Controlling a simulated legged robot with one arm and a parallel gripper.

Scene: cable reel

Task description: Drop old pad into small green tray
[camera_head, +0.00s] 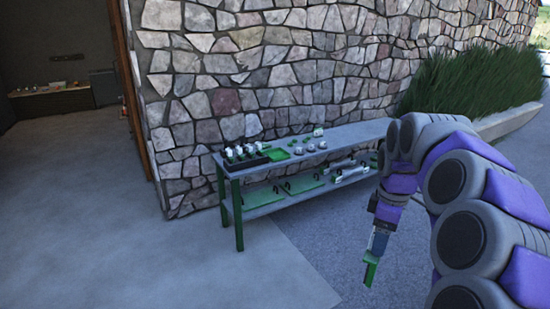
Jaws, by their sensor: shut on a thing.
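My gripper (376,250) hangs pointing down at the lower right, in front of the bench and well apart from it. It is shut on a small flat green piece (370,272), which looks like the old pad. The fingertips are too small to see in detail. The small green tray (278,155) lies on the bench top near its left end, beside a dark rack. It is up and to the left of my gripper in the picture.
The grey bench (352,136) has green legs and a lower shelf with green trays and tools. A dark rack (246,160) holds several white-topped items. Small pale objects (310,148) lie right of the tray. A stone wall (270,70) stands behind; the floor in front is clear.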

